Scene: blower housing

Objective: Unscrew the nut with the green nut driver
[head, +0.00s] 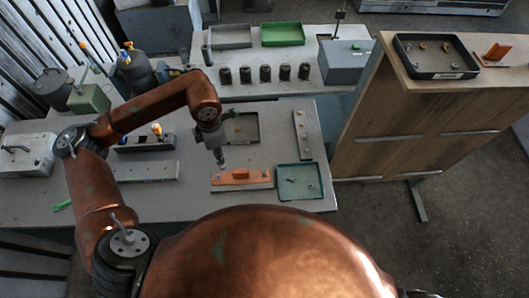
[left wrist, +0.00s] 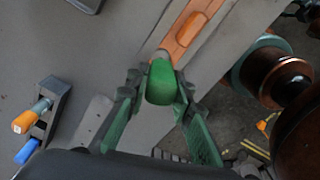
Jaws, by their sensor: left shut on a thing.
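My left gripper (head: 220,160) hangs over the left end of the blower housing, a brown-orange plate with a raised orange block (head: 240,175), on the near table. In the left wrist view my left gripper (left wrist: 160,85) is shut on the green nut driver (left wrist: 160,83), with its green handle between the fingers. The driver points at the near end of the housing, whose orange block (left wrist: 192,28) shows beyond it. The driver's tip and the nut are hidden, so I cannot tell whether they touch. My right gripper is in neither view.
A tool rack (head: 132,143) stands left of the housing; its orange-handled tool (left wrist: 30,116) shows in the wrist view. A green-rimmed tray (head: 300,195) with small parts is right of the housing. A dark tray (head: 253,117) lies behind. A tall wooden bench (head: 400,130) stands at right.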

